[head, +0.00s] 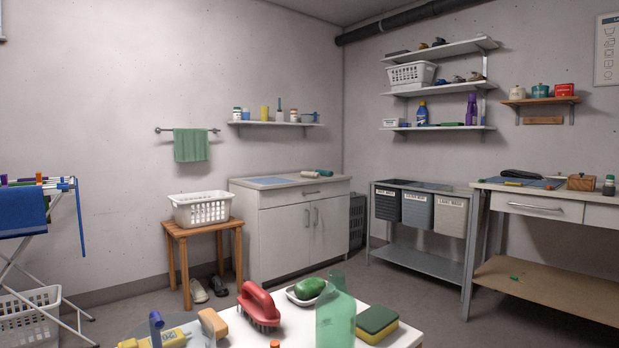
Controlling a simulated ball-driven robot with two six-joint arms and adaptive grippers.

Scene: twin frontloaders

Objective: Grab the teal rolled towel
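Neither of my grippers shows in the head view.
A white table (291,336) close in front holds a red brush (258,306), a green bottle (336,317) and a sponge (377,324). A wooden stool (204,238) with a white basket (202,209) stands left of the cabinet. Floor shows between table and cabinet.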

